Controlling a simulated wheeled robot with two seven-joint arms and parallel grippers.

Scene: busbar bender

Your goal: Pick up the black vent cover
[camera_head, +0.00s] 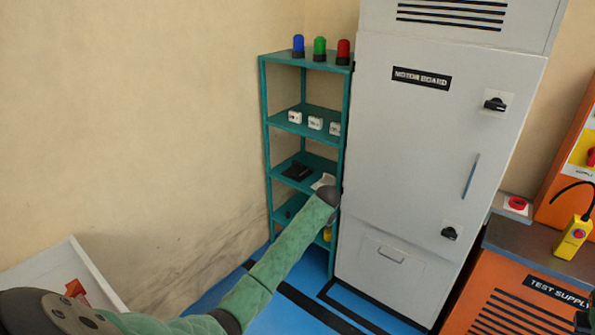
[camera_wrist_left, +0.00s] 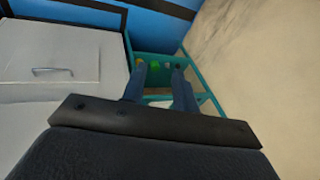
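A flat black piece (camera_head: 297,171), which looks like the vent cover, lies on the third shelf from the top of the teal rack (camera_head: 264,130). My left arm reaches up to the rack, and its left gripper (camera_head: 326,186) is at the rack's right side, to the right of the black piece and apart from it. In the left wrist view the two fingers of the left gripper (camera_wrist_left: 159,68) stand apart, with a gap between them. I cannot make out the black piece in that view.
A tall grey cabinet (camera_head: 400,150) stands close against the rack's right side. Blue, green and red lamps (camera_head: 319,49) stand on the rack's top, and small white boxes (camera_head: 315,123) one shelf lower. An orange bench (camera_head: 520,295) is at right.

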